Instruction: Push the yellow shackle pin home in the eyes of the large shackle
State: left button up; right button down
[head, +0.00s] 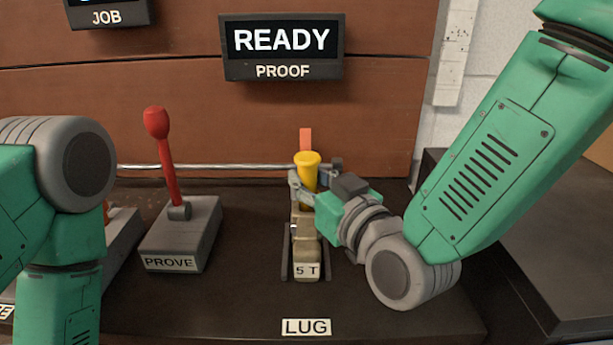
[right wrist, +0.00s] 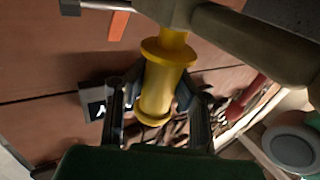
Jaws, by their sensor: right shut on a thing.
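The yellow shackle pin (head: 307,168) stands upright in the head view, with its flared head on top. My right gripper (head: 304,188) is shut on it. In the right wrist view the pin (right wrist: 160,85) lies between the two fingers of the right gripper (right wrist: 155,100). Beyond its collar, its narrower shank meets a tan-grey part of the shackle (right wrist: 245,38). How deep the shank sits is hidden. In the head view the tan shackle (head: 304,238) is below the pin, with a "5 T" tag in front. My left gripper is out of view.
A red-handled PROVE lever (head: 160,150) stands left on a grey base. A LUG label (head: 306,327) lies at the bench front. An orange tab (head: 306,140) rises behind the pin near a metal rod. The READY sign (head: 282,45) hangs on the back wall.

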jog(key=shift+d+f+b, duration=0.15)
jog(key=shift+f+b, duration=0.5)
jog(key=shift+f, duration=0.25)
jog(key=c, duration=1.3)
grip_release()
jog(key=shift+s, duration=0.1)
jog(key=v, duration=0.7)
jog(key=shift+d, duration=0.15)
jog(key=shift+s+d, duration=0.35)
jog(key=shift+s, duration=0.15)
